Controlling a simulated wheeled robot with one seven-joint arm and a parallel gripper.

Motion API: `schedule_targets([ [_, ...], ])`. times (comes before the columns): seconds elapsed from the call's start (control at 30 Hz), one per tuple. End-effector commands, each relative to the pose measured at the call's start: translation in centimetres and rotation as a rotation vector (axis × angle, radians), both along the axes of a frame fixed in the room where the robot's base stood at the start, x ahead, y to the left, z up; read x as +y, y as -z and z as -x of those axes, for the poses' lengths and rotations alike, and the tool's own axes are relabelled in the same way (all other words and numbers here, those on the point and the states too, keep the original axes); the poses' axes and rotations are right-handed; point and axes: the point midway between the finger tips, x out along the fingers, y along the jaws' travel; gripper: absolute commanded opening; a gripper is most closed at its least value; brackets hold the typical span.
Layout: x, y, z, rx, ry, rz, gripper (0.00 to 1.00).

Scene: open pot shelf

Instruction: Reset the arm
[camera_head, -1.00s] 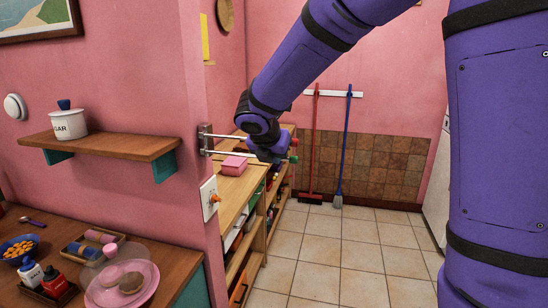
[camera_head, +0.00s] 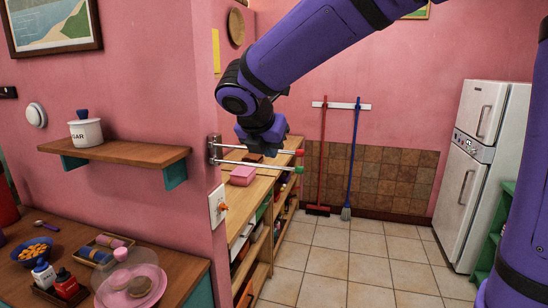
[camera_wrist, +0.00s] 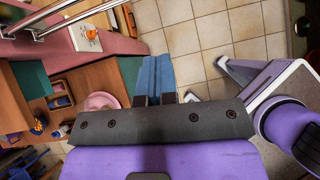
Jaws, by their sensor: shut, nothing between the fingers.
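My purple arm reaches from the upper right in the head view, with the forearm angled down to the left. My gripper (camera_wrist: 158,60) shows in the wrist view as two blue fingers side by side, shut with nothing between them. In the head view the dark wrist end hangs just above or in front of the metal rail rods; I cannot tell if it touches them, and the fingers are not clearly seen there. In the wrist view the fingers point over the tiled floor.
Metal rail rods (camera_head: 250,147) with red and green tips stick out from the wall corner. A wooden shelf unit (camera_head: 262,243) stands behind. A wall shelf (camera_head: 125,152) holds a sugar pot (camera_head: 86,130). A white fridge (camera_head: 482,165) stands right. The tiled floor (camera_head: 360,262) is open.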

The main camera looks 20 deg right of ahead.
Motion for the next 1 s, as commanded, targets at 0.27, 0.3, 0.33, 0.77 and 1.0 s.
schedule_targets([
  [0.27, -0.3, -0.7, 0.8, -0.011, 0.034, -0.024, 0.0],
  [0.3, -0.7, -0.8, 1.3, -0.023, 0.067, -0.048, 0.0],
  [0.33, -1.1, -0.9, 1.8, -0.035, 0.1, -0.073, 0.0],
  [0.77, -8.7, -1.8, 14.6, -0.325, 1.033, -0.715, 0.0],
  [1.0, -10.3, -0.7, 21.5, -0.459, 1.6, -1.069, 0.0],
])
